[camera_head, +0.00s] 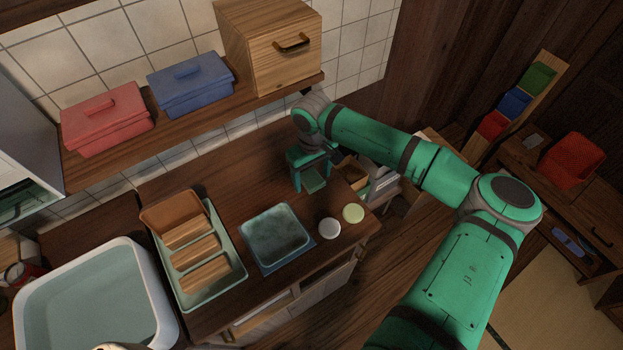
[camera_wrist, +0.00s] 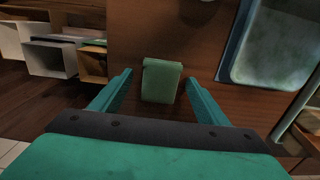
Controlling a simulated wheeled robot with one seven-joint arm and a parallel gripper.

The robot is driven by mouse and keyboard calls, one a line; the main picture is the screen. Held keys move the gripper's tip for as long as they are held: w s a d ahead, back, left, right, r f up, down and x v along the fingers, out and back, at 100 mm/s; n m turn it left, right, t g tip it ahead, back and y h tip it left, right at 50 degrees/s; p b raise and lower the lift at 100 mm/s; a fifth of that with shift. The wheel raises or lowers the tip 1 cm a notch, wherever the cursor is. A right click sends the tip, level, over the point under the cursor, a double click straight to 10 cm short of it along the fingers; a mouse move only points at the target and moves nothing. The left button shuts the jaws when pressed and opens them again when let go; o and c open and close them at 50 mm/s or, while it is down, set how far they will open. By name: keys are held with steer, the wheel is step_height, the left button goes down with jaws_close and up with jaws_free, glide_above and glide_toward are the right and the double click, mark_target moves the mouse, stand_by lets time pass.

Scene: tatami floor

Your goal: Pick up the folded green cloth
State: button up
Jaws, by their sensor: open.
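The folded green cloth (camera_wrist: 161,82) lies on the dark wooden counter (camera_wrist: 150,30). In the wrist view it sits between the two fingers of my gripper (camera_wrist: 160,92), with a gap on each side. In the head view the cloth (camera_head: 314,184) shows below my gripper (camera_head: 310,182), near the back right of the counter. My gripper is open, points down and holds nothing. The head view does not clearly show how high the fingertips are above the counter.
A grey-green tray (camera_head: 277,236) lies left of and nearer than the cloth. Two small round lids (camera_head: 329,228) (camera_head: 353,213) lie to its right. A rack with wooden blocks (camera_head: 233,284) and a sink (camera_head: 140,254) stand further left. A shelf (camera_head: 190,110) with boxes overhangs the back.

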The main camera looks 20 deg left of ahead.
steer(key=c, duration=1.1)
steer(key=shift+r, duration=0.15)
steer(key=shift+r, duration=0.2)
step_height(320, 180, up, 2)
steer(key=shift+r, duration=0.1)
steer(key=s+r, duration=0.3)
steer(key=s, duration=0.1)
steer(key=s+r, duration=0.3)
steer(key=s, duration=0.2)
steer(key=s+r, duration=0.4)
steer(key=shift+s+d, duration=0.4)
